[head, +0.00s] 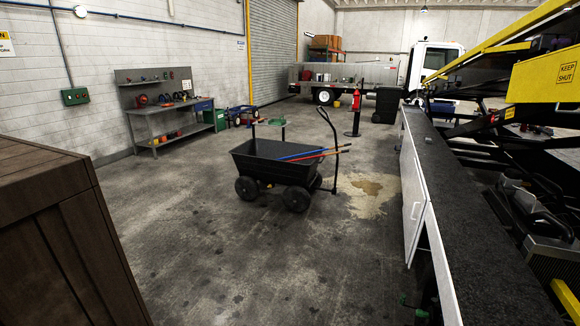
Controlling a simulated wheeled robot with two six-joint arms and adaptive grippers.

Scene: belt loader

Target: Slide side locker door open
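The side locker door (411,195) is a white panel on the side of the belt loader, right of centre in the head view. I see it at a steep angle, with a small dark handle mark (414,211) on its face. Nearer to me, below the white side edge, is a dark area (427,285) that looks like a locker opening. Small green items (407,300) show at its foot, too small to make out. Neither of my grippers shows in this view, so nothing is seen touching the door.
The loader's black deck (470,220) runs along the right, under yellow rails (500,48). A black garden cart (275,165) with long-handled tools stands mid-floor. A brown wooden crate (50,240) fills the lower left. The floor (290,270) between crate and loader is clear.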

